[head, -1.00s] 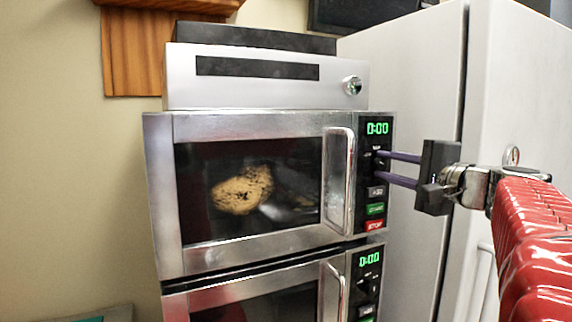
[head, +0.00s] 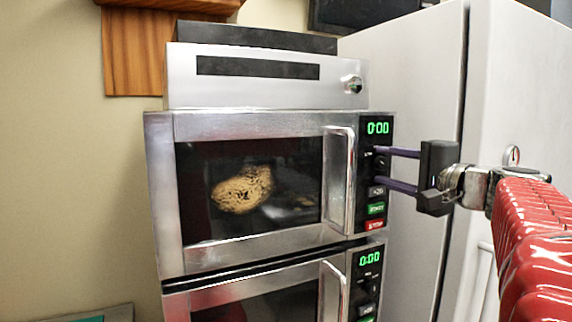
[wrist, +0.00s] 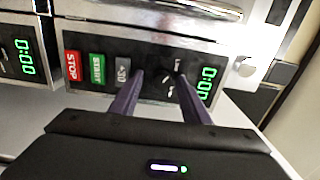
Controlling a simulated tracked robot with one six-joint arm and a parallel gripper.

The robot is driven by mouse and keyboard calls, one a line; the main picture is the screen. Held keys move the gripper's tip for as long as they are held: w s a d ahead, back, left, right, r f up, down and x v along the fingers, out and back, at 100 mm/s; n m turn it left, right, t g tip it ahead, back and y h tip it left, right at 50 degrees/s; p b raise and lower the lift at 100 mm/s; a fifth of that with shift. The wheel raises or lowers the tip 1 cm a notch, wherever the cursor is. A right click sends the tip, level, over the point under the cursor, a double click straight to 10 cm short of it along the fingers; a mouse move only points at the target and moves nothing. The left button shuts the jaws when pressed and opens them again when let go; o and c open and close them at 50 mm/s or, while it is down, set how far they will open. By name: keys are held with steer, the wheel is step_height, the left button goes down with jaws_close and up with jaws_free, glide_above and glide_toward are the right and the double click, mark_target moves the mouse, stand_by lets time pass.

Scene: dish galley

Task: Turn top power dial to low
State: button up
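The top microwave (head: 250,125) is silver, with its door shut and a brown, speckled food item (head: 242,190) showing behind the glass. Its control panel (head: 377,209) has a green 0:00 display (head: 378,128), which also shows in the wrist view (wrist: 207,83). The small dark top power dial (head: 381,162) lies below the display, between my fingertips. Its pointer direction is too small to tell. My gripper (head: 377,165) is open at the panel, one purple finger above the dial and one below. In the wrist view the fingers (wrist: 160,75) stand apart.
A second microwave (head: 255,305) with its own 0:00 display sits directly below. A silver unit with a round knob (head: 352,85) sits on top. The door handle (head: 340,180) stands out left of the panel. A tall grey-white cabinet (head: 420,70) stands behind my gripper.

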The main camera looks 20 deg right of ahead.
steer(key=shift+s, duration=0.1)
steer(key=shift+s+d, duration=0.1)
steer(key=shift+s, duration=0.3)
steer(key=s, duration=1.3)
steer(key=shift+w+d, duration=0.1)
